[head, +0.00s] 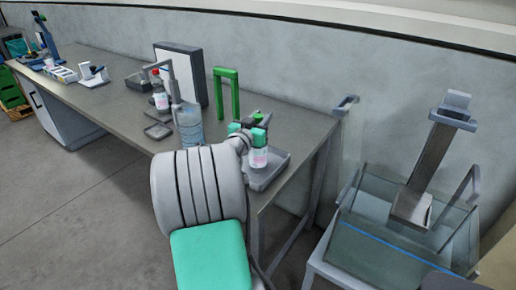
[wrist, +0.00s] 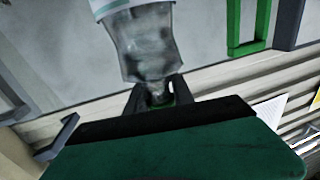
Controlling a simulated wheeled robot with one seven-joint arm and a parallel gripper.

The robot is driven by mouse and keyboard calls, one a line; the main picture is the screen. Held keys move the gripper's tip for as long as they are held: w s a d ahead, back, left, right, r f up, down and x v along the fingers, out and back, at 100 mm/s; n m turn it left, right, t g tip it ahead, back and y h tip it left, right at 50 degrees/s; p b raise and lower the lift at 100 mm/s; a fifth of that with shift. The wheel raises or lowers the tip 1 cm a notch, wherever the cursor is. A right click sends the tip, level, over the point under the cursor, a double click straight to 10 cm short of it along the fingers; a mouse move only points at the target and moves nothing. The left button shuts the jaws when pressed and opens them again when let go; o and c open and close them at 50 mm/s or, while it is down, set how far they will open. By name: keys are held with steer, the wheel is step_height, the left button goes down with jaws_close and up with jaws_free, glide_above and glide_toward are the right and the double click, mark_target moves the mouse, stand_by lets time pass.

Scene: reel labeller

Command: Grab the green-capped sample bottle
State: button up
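The green-capped sample bottle (head: 259,158) has a clear body and a pale pinkish label. It stands over a grey tray (head: 268,178) at the right end of the bench in the head view; I cannot tell if its base touches the tray. My gripper (head: 258,122) is at its top. In the wrist view the bottle (wrist: 145,42) appears upside down, label at the top edge. The dark fingers of my gripper (wrist: 158,92) lie on both sides of its neck and green cap, very close. Whether they press on it is unclear. The cap is partly hidden by my gripper body.
A red-capped bottle (head: 160,97) and a clear bluish container (head: 189,127) stand left on the bench (head: 118,112). A green frame (head: 227,93) stands behind. A clear-walled bin (head: 400,235) with a grey post is to the right. A wall runs behind the bench.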

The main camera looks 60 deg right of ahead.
jaws_close()
stand_by(0.5)
steer(key=shift+r, duration=0.15)
